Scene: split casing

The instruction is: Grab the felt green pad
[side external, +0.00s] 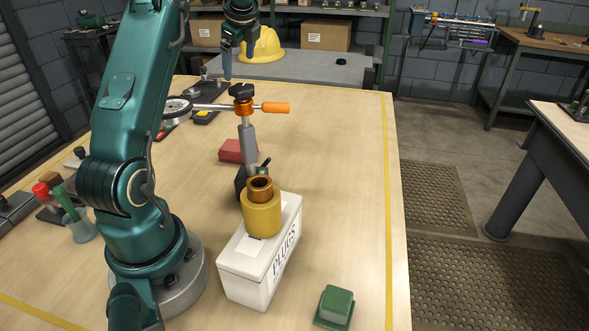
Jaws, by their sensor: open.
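A green pad-like block (337,303) lies near the front edge of the table in the side external view, right of the white box. It has a raised, rounded top on a wider green base; whether it is felt is too small to tell. My gripper (238,60) is at the top of the view, pointing down. Its fingers are apart and nothing shows between them. It is far behind the green block and well above the table.
A white box marked PLUGS (232,264) carries a brass cylinder (262,215). Behind it stands an upright grey tool with an orange handle (275,108). A red box (231,151) lies further back. The wooden table (345,170) is clear along its right side.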

